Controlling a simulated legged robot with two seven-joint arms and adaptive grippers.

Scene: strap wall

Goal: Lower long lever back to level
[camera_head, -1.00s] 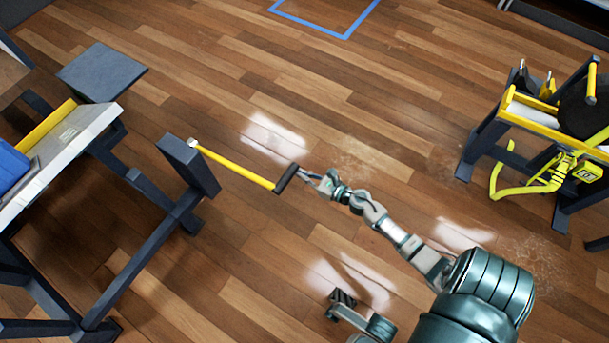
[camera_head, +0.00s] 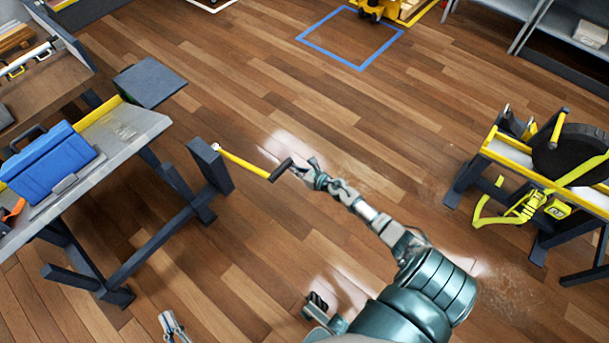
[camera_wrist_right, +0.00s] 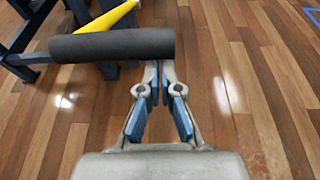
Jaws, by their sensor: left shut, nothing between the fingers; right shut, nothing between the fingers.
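The long lever is a yellow bar (camera_head: 243,162) with a black cylindrical handle (camera_head: 281,170). It runs from a dark post (camera_head: 210,165) out over the floor; its exact tilt is hard to judge. My right gripper (camera_head: 300,168) is shut and empty, right beside the handle's far end. In the right wrist view the handle (camera_wrist_right: 100,46) crosses just beyond or over the shut fingertips (camera_wrist_right: 156,68); I cannot tell whether they touch. The yellow bar (camera_wrist_right: 112,17) leads away behind it. My left gripper (camera_head: 172,325) is shut and empty at the bottom edge, away from the lever.
A workbench (camera_head: 125,128) with a blue case (camera_head: 48,165) stands at the left. A stand with a yellow frame and yellow strap (camera_head: 510,208) is at the right. A blue floor outline (camera_head: 350,62) lies at the back. The floor around the lever is open.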

